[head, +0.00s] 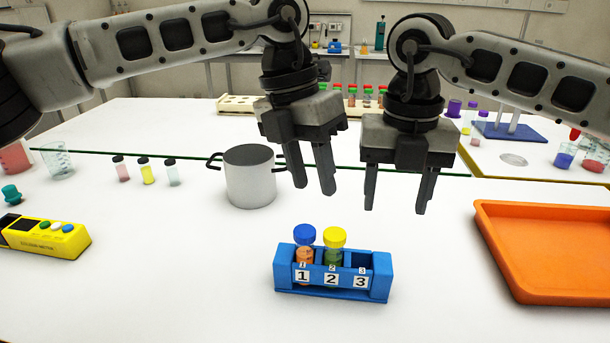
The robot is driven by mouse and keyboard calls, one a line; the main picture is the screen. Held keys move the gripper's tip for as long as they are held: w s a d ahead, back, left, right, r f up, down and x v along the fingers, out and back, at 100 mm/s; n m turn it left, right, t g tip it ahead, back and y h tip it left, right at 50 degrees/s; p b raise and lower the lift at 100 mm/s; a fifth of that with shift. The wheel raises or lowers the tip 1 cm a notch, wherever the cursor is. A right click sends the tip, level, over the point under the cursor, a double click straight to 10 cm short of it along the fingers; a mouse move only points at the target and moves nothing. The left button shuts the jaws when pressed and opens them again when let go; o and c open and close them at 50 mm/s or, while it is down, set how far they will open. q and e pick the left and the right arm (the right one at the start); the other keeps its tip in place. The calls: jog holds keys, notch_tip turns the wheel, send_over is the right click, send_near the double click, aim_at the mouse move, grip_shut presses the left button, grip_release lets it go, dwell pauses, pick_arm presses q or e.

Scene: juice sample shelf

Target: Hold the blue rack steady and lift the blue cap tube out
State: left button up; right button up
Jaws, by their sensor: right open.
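The blue rack (380,283) stands on the white table at the front centre, with slots labelled 1, 2 and 3. The blue cap tube (305,237) stands upright in slot 1 and holds orange contents. A yellow cap tube (334,238) with green contents stands in slot 2. Slot 3 looks empty. My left gripper (314,190) is above and behind the rack, fingers pointing down; its fingers look apart, with nothing seen between them. My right gripper (395,208) is open and empty, above and behind the rack's right side. Neither gripper touches the rack.
An orange tray (490,245) lies to the right. A grey pot (250,185) with black handles stands behind the rack at left. A yellow device (60,238) and several small vials (146,172) are further left. The table around the rack is clear.

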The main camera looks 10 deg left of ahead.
aim_at(383, 262)
pick_arm(q)
jog(key=shift+w+a+f+m+y, duration=0.1)
jog(key=shift+a+f+m+y, duration=0.15)
jog(key=shift+y, duration=0.3)
jog(key=shift+w+a+f+m+y, duration=0.1)
jog(key=shift+f+y, duration=0.2)
jog(key=shift+y, duration=0.25)
jog(key=shift+a, duration=0.15)
pick_arm(e)
notch_tip(383, 262, down, 16)
